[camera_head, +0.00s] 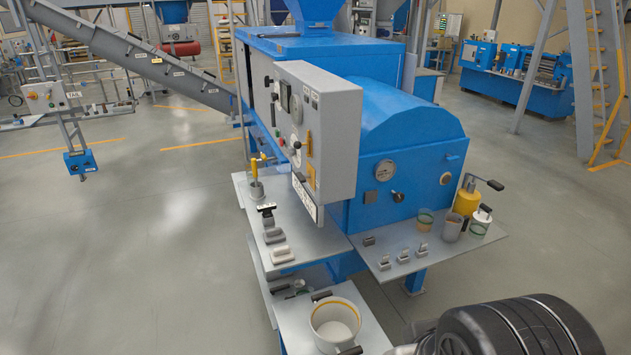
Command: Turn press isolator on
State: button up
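A blue press (400,140) stands in the middle of the head view. A grey control box (335,130) is mounted on its near left side, with its control face turned to the left and seen at a steep angle. That face carries gauges, a red-and-yellow control (309,142) and a yellow plate (311,174). I cannot tell for sure which control is the press isolator, or its position. A dark ringed part of my arm (510,325) fills the bottom right corner, well away from the box. My gripper's fingers are not in view.
A grey shelf (310,240) below the box holds small tools. A right shelf (395,270) holds jars and a yellow oil can (467,198). A white pot (335,325) stands low in front. A conveyor (140,55) slopes in from the left. The left floor is open.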

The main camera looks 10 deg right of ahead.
aim_at(302, 177)
jog(key=j, duration=0.5)
jog(key=i+j, duration=0.15)
jog(key=j, duration=0.3)
jog(key=i+j+u, duration=0.1)
jog(key=i+j, duration=0.2)
jog(key=i, duration=0.15)
jog(key=i+j+u, duration=0.1)
jog(key=i+j, duration=0.15)
jog(key=i, duration=0.2)
jog(key=i+j+u, duration=0.1)
jog(key=i, duration=0.35)
jog(key=i+l, duration=0.3)
jog(key=l, duration=0.25)
